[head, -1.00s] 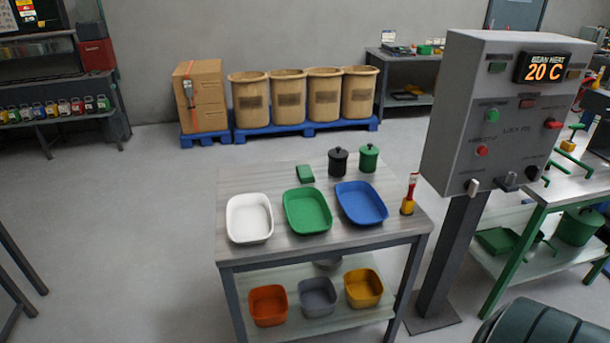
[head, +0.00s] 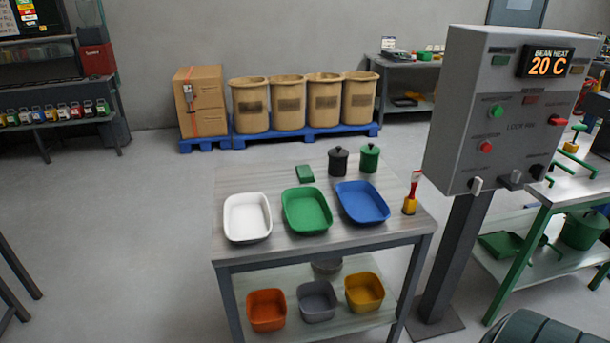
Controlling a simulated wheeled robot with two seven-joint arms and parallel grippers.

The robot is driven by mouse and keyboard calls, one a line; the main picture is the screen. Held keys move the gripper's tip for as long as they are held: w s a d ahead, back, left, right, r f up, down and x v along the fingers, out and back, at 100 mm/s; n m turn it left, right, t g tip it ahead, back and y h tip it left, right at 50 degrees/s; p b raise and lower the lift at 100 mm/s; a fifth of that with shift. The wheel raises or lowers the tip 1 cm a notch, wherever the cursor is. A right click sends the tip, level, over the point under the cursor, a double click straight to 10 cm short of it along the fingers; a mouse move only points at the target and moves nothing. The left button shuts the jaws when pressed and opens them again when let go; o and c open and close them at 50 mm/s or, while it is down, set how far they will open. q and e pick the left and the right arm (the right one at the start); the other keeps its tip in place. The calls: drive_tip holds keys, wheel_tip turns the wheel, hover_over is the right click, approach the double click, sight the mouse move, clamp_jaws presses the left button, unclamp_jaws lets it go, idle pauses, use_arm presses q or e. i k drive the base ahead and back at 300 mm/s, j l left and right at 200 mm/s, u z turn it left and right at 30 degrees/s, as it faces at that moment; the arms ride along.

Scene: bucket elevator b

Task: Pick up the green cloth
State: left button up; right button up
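A small folded green cloth (head: 305,174) lies on the tabletop of the grey table (head: 232,188), near its back edge. It is behind the green tray (head: 307,211) and left of the black lidded canister (head: 338,160). Nothing covers it. Neither of my grippers shows in the head view.
A white tray (head: 247,217) and a blue tray (head: 362,202) flank the green tray. A green canister (head: 370,157) and a red-and-yellow brush (head: 411,194) stand at the right. A control panel post (head: 452,255) rises right of the table. Floor left of the table is clear.

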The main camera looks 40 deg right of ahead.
sight(305, 174)
drive_tip(key=l+u, duration=0.1)
drive_tip(key=l, duration=0.35)
drive_tip(key=k+l+u, duration=0.1)
drive_tip(key=l, duration=0.35)
drive_tip(key=k+l+u, duration=0.1)
drive_tip(key=l, duration=0.35)
drive_tip(key=k+l, duration=0.15)
drive_tip(key=l, duration=0.3)
drive_tip(key=u, duration=0.05)
